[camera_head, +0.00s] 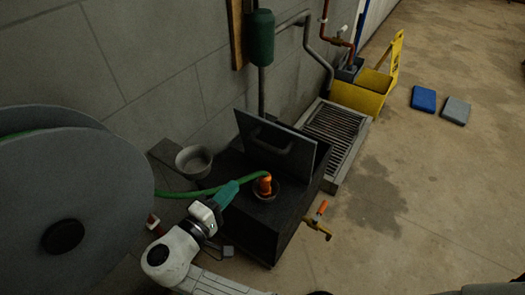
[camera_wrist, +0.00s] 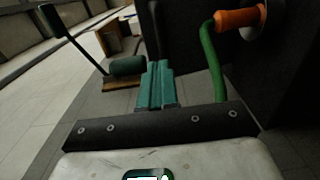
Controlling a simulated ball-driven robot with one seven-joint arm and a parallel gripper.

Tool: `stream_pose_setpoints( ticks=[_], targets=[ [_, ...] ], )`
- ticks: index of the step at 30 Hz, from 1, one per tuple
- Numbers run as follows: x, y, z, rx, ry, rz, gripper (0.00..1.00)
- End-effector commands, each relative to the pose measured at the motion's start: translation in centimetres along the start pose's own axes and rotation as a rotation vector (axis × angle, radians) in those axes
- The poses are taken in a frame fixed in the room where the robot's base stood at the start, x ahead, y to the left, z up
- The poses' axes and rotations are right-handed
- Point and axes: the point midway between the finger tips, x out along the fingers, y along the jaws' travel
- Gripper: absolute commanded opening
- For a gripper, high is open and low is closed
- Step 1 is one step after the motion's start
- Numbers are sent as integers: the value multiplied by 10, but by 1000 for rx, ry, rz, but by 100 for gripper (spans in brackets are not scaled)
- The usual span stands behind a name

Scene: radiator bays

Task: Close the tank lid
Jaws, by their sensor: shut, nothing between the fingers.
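The dark tank (camera_head: 254,225) stands on the floor near the wall. Its lid (camera_head: 300,160) is raised, standing steeply tilted at the back of the tank top, with a bar handle (camera_head: 268,146) on its face. An orange nozzle (camera_head: 264,186) sits in a round opening on the tank top, with a green hose (camera_head: 178,194) running to it. The nozzle (camera_wrist: 240,18) and hose (camera_wrist: 207,55) also show in the wrist view. My gripper (camera_head: 236,185), with teal fingers, is shut and empty at the left of the tank top, close to the hose. The fingers (camera_wrist: 155,75) point forward in the wrist view.
A large grey hose reel (camera_head: 110,190) stands at left. A metal bowl (camera_head: 194,160) is by the wall. A brass tap with orange handle (camera_head: 318,230) juts from the tank's right side. Behind are a floor grate (camera_head: 335,125) and a yellow bucket (camera_head: 362,98).

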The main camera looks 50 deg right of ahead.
Motion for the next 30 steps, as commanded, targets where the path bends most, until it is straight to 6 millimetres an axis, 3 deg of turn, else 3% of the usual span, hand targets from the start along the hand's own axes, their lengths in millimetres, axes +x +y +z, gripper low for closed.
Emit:
stream_pose_setpoints(
  ticks=[18, 24, 30],
  targets=[
    [109, -1, 2, -1, -6, -3, 0],
    [131, -1, 2, -1, -4, -3, 0],
    [137, -1, 2, -1, -3, -3, 0]
  ],
)
